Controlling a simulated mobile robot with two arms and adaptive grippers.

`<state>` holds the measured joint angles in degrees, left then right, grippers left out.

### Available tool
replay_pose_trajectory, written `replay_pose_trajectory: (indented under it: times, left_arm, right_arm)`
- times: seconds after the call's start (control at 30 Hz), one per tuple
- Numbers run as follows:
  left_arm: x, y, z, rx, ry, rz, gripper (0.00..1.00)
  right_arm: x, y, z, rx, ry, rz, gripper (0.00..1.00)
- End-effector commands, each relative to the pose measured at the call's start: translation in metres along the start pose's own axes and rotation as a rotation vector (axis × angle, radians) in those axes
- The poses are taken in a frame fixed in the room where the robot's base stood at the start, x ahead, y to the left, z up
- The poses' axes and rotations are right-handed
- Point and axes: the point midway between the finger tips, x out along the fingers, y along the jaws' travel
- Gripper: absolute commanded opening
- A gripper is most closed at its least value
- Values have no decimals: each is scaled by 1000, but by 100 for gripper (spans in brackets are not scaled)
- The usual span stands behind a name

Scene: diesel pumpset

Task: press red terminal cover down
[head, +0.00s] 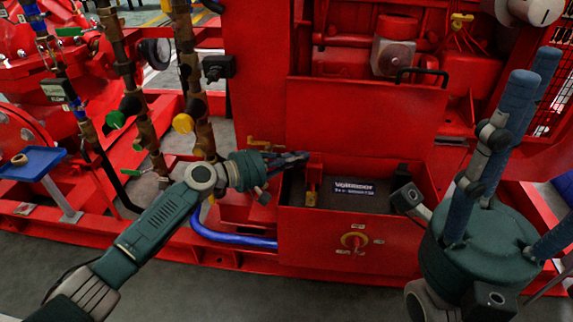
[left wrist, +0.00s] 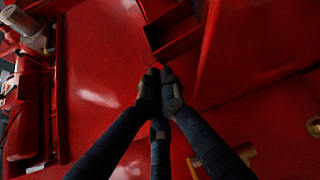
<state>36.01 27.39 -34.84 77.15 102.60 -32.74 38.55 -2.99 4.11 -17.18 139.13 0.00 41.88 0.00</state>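The red terminal cover (head: 314,170) stands upright at the left end of the battery (head: 352,198), inside the red battery box. My left gripper (head: 298,159) reaches in from the left, its fingertips just left of the cover's top; I cannot tell whether they touch. In the left wrist view, the left gripper's fingers (left wrist: 160,82) are drawn together at the tips with nothing visible between them. A red, box-like part (left wrist: 178,35) lies just beyond them; I cannot tell if it is the cover. My right gripper (head: 515,140) is in the right foreground, fingers spread and empty, away from the battery.
The battery box (head: 310,240) has a yellow-red rotary switch (head: 354,241) on its front. A red panel (head: 365,120) rises behind it. Brass pipes with valves (head: 195,105) stand left of my left gripper. A dark clamp-like part (head: 406,197) sits at the battery's right end.

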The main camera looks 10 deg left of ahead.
Motion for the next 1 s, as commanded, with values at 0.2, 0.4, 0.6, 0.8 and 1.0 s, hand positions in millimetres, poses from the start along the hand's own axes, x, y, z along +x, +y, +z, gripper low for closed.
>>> replay_pose_trajectory:
  times: [0.2, 0.4, 0.6, 0.8, 1.0]
  left_arm:
    - [8, 0, 0, 0, 1, 0, 0]
    - [8, 0, 0, 0, 0, 0, 0]
    - [8, -1, 1, 11, -1, 9, 0]
    - [4, -1, 6, 66, -1, 56, 0]
    - [-3, 1, 14, 111, -1, 85, 0]
  right_arm:
    - [2, 0, 0, -1, 8, -4, 50]
    - [2, -1, 0, -1, 8, -4, 50]
    - [-1, -1, 1, -1, 5, -4, 50]
    - [4, -2, -4, -6, 43, -17, 50]
    - [11, -5, -11, -12, 91, -33, 50]
